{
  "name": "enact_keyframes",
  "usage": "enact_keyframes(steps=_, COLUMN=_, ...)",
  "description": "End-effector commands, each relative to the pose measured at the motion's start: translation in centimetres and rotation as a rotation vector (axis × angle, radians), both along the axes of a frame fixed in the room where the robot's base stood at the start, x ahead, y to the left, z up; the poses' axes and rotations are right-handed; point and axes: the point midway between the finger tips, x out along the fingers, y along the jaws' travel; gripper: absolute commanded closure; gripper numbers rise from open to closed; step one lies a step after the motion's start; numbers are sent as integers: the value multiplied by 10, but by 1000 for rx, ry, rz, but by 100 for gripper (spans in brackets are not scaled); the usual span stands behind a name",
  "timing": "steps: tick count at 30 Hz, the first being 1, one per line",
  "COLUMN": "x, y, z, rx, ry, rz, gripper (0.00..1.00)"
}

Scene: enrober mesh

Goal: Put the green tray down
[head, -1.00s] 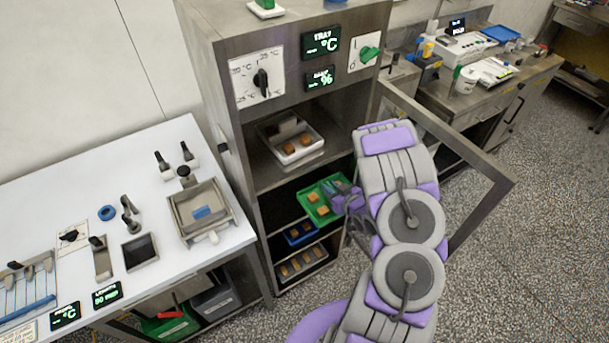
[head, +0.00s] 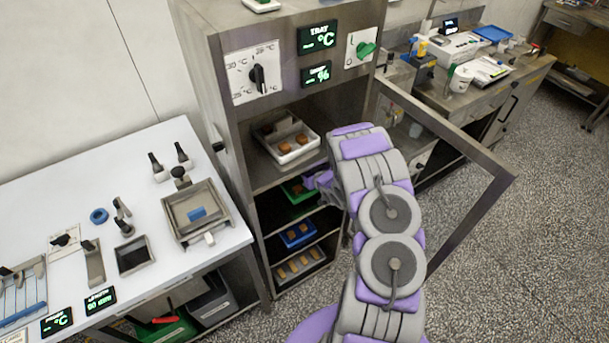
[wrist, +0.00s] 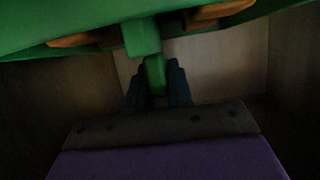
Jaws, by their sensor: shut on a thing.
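The green tray (head: 297,192) is inside the open cabinet, on the level below the white tray, with brown pieces in it. My gripper (head: 318,181) reaches in from the right and is shut on the tray's handle. In the wrist view my gripper's dark fingers (wrist: 158,88) close on the green handle, and the green tray (wrist: 60,25) fills the top with brown pieces along its edge. The tray is partly hidden by the shelf above and by my gripper. I cannot tell whether its underside touches a shelf.
A white tray (head: 292,154) with brown pieces sits on the shelf above. A blue tray (head: 298,235) and a tray of brown pieces (head: 300,264) are below. The cabinet's open door frame (head: 478,205) stands right of my arm. A white worktable (head: 75,190) is at left.

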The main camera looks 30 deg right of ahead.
Motion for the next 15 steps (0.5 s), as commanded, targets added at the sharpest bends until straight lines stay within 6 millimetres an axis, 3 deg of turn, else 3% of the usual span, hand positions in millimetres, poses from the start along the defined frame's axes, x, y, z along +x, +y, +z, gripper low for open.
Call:
enact_keyframes(steps=7, x=0, y=0, z=-34, rx=4, ry=1, rz=1, gripper=100)
enact_keyframes(steps=14, x=4, y=0, z=-35, rx=0, ry=0, rz=0, gripper=100)
enact_keyframes(steps=15, x=4, y=0, z=-35, rx=0, ry=0, rz=0, gripper=77)
